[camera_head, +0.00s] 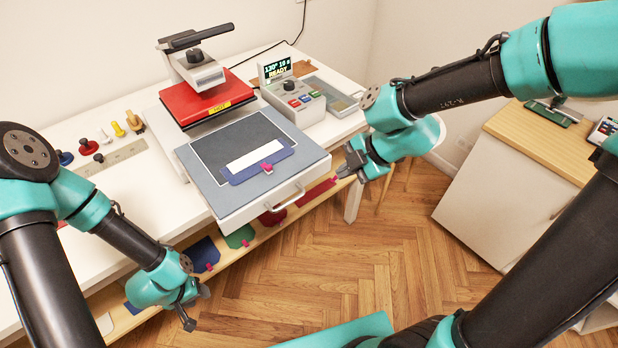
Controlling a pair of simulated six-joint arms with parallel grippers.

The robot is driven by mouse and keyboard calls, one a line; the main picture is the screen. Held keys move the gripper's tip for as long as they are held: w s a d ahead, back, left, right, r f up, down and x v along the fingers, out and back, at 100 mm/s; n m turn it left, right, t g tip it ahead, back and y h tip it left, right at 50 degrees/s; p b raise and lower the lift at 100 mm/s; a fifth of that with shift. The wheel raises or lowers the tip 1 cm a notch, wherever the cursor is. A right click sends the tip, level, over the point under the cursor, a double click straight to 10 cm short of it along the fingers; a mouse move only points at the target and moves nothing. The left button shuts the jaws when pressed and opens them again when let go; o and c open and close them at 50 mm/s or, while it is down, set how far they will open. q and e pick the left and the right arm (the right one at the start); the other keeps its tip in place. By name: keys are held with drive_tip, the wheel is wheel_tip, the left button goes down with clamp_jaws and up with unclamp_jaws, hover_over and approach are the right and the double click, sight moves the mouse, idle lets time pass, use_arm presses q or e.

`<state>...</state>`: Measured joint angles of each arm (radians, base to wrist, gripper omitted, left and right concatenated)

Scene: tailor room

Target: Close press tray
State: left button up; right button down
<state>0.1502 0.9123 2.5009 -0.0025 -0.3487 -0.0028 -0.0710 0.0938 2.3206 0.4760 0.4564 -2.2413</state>
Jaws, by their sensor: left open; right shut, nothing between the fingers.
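The press tray (207,175) is a grey-blue drawer pulled out at the front of the heat press. A metal handle (277,205) runs along its front edge. On the tray lies a blue piece (238,179) with a white strip and a pink clip. The press has a red heated head (190,102) raised under a dark lever. My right gripper (342,170) is shut and empty, just right of the tray's right corner, apart from the handle. My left gripper (197,305) is open and empty, low at the left in front of the table edge.
A control box (293,98) reading READY stands right of the press. Knobs, small stamps and a ruler (112,157) lie on the left of the white table. A lower shelf (172,250) holds coloured pieces. A wooden-topped cabinet (540,140) stands at the right.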

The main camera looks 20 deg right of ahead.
sight(299, 184)
drive_tip(key=shift+f, duration=0.1)
drive_tip(key=w+a+f, duration=0.4)
drive_tip(key=f, duration=0.1)
drive_tip(key=w+a+f, duration=0.2)
drive_tip(key=shift+w+a+f, duration=0.35)
drive_tip(key=shift+a+f, duration=0.05)
idle(0.5)
drive_tip(key=shift+w, duration=0.1)
